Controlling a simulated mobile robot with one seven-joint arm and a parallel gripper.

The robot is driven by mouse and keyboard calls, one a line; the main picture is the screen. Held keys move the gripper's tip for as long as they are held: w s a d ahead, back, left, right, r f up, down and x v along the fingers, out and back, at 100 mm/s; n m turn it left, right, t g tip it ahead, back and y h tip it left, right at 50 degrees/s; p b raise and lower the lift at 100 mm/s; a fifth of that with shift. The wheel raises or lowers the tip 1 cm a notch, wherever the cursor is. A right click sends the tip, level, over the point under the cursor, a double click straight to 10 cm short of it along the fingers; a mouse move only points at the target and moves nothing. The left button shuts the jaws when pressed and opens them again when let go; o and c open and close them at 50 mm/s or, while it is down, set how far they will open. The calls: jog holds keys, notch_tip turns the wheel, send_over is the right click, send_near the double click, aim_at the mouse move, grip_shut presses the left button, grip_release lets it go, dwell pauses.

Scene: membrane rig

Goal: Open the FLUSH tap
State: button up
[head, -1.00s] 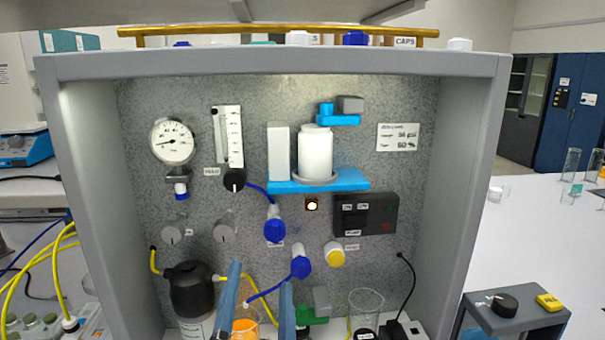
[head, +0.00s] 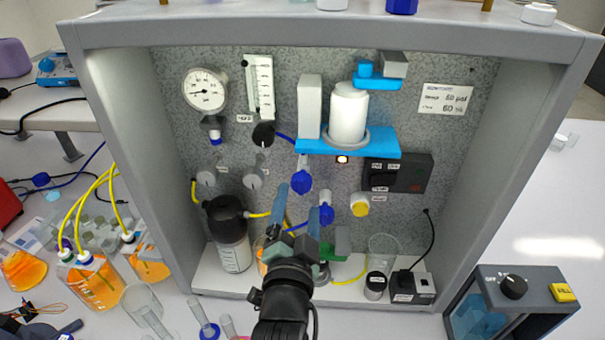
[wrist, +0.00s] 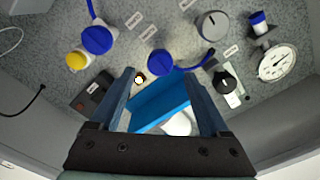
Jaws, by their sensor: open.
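I cannot read which tap is marked FLUSH; the small labels are blurred. The candidates on the grey panel are an upper blue tap (head: 302,180), a lower blue tap (head: 331,207), two grey knobs (head: 206,178) (head: 253,181) and a round yellow part (head: 360,205). My gripper (head: 298,202) is open and empty in front of the panel, its fingers just below and left of the blue taps in the head view. In the wrist view my gripper (wrist: 159,74) has one blue knob (wrist: 160,63) between and beyond its fingertips. Another blue knob (wrist: 98,40) is left of them.
A blue shelf (head: 375,143) with a white cylinder (head: 348,113) sits above the taps. Cabinet side walls enclose both sides.

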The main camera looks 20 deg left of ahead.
aim_at(301, 188)
jog(key=shift+p+x, duration=0.95)
jog(key=shift+x, duration=2.35)
jog(key=shift+c, duration=0.2)
grip_shut()
